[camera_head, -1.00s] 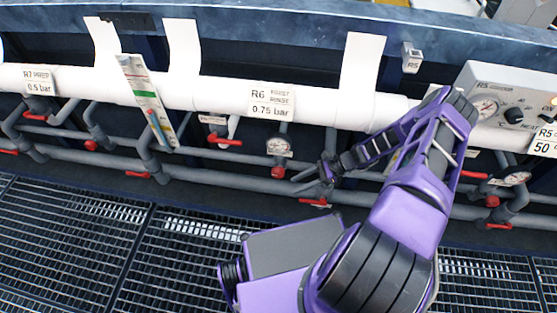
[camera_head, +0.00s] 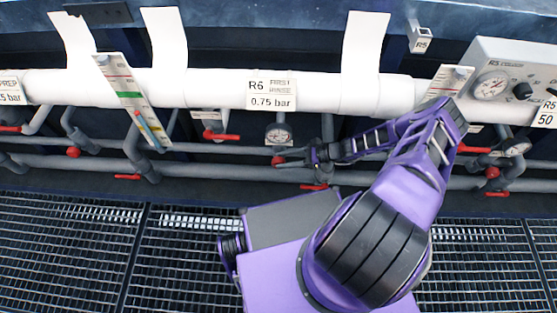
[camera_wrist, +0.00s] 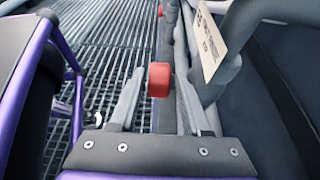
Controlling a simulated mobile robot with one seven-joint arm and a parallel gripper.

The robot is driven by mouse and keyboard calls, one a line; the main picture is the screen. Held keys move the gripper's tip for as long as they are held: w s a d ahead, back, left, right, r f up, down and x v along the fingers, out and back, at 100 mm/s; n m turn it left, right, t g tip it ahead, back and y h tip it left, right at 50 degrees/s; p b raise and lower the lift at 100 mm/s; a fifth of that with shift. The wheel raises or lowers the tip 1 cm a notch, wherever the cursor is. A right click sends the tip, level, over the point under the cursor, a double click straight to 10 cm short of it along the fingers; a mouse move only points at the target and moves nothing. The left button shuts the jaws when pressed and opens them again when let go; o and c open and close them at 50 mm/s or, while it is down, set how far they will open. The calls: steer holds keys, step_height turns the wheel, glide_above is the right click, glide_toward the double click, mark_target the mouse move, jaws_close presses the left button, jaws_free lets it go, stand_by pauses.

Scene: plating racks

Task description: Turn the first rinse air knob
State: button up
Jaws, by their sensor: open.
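The first rinse R6 label (camera_head: 270,94) reads 0.75 bar and sits on the white pipe. Below it is a round gauge (camera_head: 278,133), and under that the red air knob (camera_head: 278,160). My gripper (camera_head: 294,158) reaches in from the right, its tips at the knob. In the wrist view the red knob (camera_wrist: 160,80) shows between the tips of my gripper (camera_wrist: 160,88). The fingers are apart, one on each side of it. I cannot tell whether either finger touches it.
A red lever (camera_head: 221,136) is left of the gauge, and another red lever (camera_head: 314,187) lies just below my gripper. Grey pipes run behind. A tag plate (camera_wrist: 210,42) stands right of the fingers in the wrist view. Floor grating (camera_head: 75,240) lies in front.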

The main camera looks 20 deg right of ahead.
steer(key=shift+x, duration=1.3)
jaws_close()
steer(key=shift+a+r+h+p, duration=0.1)
steer(key=shift+r+h+p, duration=0.25)
steer(key=shift+p, duration=0.3)
steer(key=shift+f+h+p, duration=0.3)
steer(key=shift+f+h, duration=0.05)
steer(key=shift+h, duration=0.1)
jaws_free()
